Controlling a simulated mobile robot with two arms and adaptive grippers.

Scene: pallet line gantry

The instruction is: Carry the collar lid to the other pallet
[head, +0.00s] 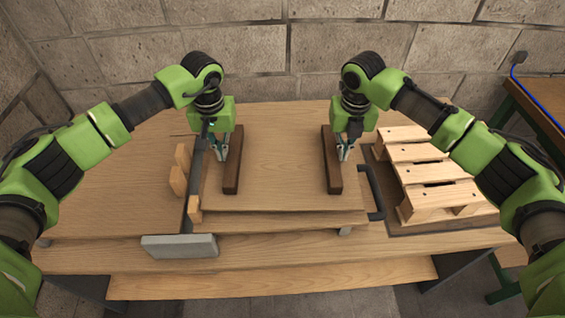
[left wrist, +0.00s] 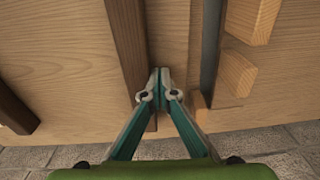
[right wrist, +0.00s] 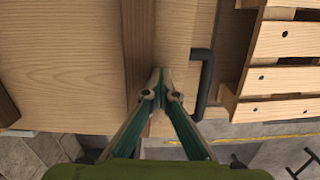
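The collar lid (head: 280,165) is a flat wooden panel with two dark raised battens, left (head: 233,165) and right (head: 331,165). It lies flat in the middle of the worktable. My left gripper (head: 221,157) points down at the left batten's outer edge; its fingertips (left wrist: 160,75) are together with no visible batten between them. My right gripper (head: 345,155) points down at the right batten's outer edge, its fingertips (right wrist: 160,73) also together. Whether the tips touch the battens is unclear. A slatted pale wooden pallet (head: 425,170) lies at the right, with no lid on it.
A grey block (head: 180,246) stands at the front left. Small wooden blocks (head: 178,182) and a dark upright strip line the lid's left side. A black loop handle (head: 375,192) stands between lid and pallet. A stone wall (head: 270,50) is behind.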

